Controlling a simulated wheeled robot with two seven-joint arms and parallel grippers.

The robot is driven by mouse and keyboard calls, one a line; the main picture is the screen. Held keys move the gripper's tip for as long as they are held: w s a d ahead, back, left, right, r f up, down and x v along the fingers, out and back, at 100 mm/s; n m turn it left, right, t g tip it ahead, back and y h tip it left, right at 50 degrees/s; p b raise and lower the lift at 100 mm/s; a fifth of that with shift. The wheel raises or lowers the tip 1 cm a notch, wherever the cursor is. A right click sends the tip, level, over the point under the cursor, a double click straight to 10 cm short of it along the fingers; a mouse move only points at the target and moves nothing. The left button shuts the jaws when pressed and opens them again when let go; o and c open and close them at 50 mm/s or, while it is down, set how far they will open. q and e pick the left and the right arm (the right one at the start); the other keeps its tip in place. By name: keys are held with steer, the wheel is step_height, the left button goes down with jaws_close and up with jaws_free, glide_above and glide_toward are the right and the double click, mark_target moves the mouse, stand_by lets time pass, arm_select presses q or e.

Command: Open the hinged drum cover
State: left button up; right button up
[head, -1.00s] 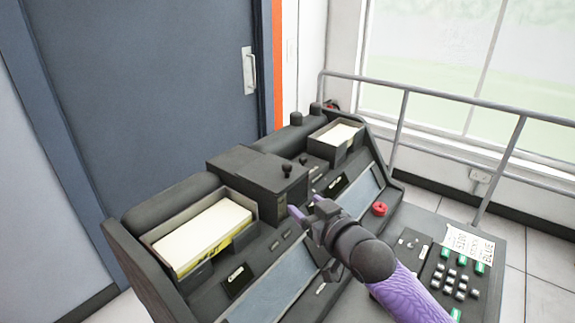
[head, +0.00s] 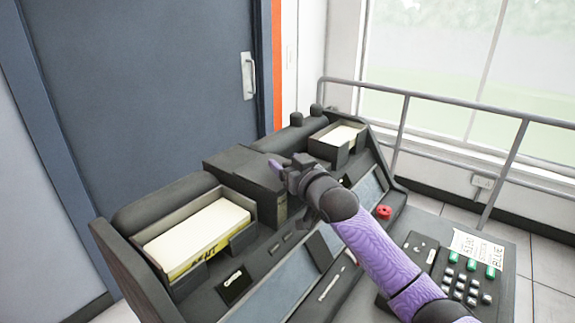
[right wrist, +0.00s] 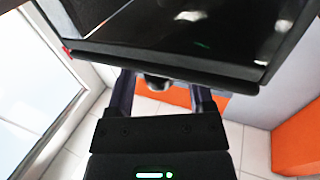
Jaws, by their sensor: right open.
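The drum cover (head: 238,165) is the dark box in the middle of the black card machine, between the two card trays. My right gripper (head: 280,168) is at the right end of its top, over the place of its knob, which it hides in the head view. In the right wrist view, a round dark knob (right wrist: 157,82) shows between the two open fingers (right wrist: 163,98), below the edge of a dark panel. I cannot tell whether the fingers touch it. The cover looks shut. My left gripper is not in view.
A card tray (head: 240,243) with a stack of cards stands left of the cover, and a smaller card tray (head: 338,155) stands behind right. A red button (head: 384,212) and a keypad (head: 465,280) are at the right. A grey railing (head: 450,116) runs behind the machine.

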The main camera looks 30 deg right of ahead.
jaws_close()
stand_by(1.3)
